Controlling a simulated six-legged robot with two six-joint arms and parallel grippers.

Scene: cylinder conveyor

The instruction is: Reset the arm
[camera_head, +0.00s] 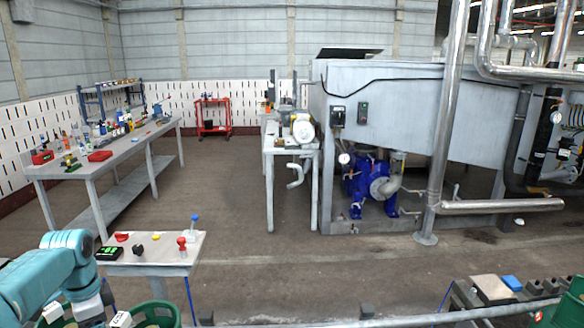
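My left arm, teal, comes in at the lower left and bends down to a grey-white wrist. My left gripper (88,312) is at the bottom edge of the picture, by the green baskets. It is partly cut off, and I cannot tell whether its fingers are apart or whether it holds anything. My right arm and gripper do not show.
A small table (150,262) with colored knobs stands beyond my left arm. One green basket (158,314) is below it. A conveyor-like bench (466,300) is at the lower right. A long workbench (100,165) and a blue pump (366,186) stand farther back. The middle floor is clear.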

